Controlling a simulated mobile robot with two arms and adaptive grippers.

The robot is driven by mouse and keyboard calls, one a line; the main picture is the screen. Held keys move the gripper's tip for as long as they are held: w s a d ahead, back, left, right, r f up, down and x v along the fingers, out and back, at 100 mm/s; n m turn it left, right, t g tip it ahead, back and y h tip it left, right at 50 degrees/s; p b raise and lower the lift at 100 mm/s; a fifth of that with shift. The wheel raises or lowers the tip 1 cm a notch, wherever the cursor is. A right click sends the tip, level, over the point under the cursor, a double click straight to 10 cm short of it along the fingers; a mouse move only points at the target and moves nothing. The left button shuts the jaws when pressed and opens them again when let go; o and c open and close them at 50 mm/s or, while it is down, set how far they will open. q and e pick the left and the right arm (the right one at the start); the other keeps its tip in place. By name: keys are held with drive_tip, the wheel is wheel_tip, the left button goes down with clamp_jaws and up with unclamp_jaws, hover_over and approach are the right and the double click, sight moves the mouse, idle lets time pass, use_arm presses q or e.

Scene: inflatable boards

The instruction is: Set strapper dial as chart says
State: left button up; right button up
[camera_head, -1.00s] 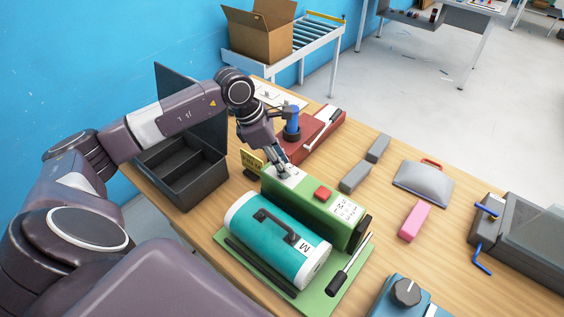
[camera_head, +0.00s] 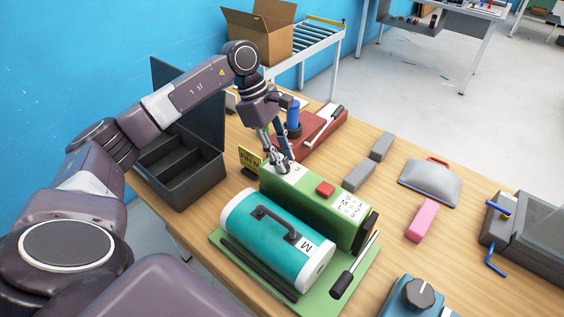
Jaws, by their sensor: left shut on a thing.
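The green strapper (camera_head: 303,198) stands on the wooden table, with a white plate (camera_head: 294,173) at its far end, a red button (camera_head: 325,189) and a small white chart (camera_head: 351,205) on top. The chart's print is too small to read. My left gripper (camera_head: 283,168) points down onto the white plate and is shut on the dial there. The fingers mostly hide the dial, so its setting cannot be read. A teal roll (camera_head: 270,230) marked M lies along the strapper's near side on a green base. My right gripper is not in view.
A dark open box (camera_head: 180,185) stands left, and a yellow sign (camera_head: 249,158) is beside the strapper. A red device (camera_head: 320,130) is behind. Grey blocks (camera_head: 359,176), a pink block (camera_head: 422,221) and a blue unit with a knob (camera_head: 419,293) lie right.

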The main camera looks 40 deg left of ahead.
use_arm(q)
drive_tip(key=shift+w+m+g+b, duration=0.1)
drive_tip(key=shift+m+g+b, duration=0.4)
drive_tip(key=shift+m, duration=0.6)
drive_tip(key=o, duration=1.2)
drive_tip(key=shift+c, duration=0.2)
drive_tip(key=shift+r, duration=0.1)
drive_tip(key=v, duration=1.1)
drive_tip(key=shift+a+r, duration=0.15)
drive_tip(key=shift+r, duration=0.25)
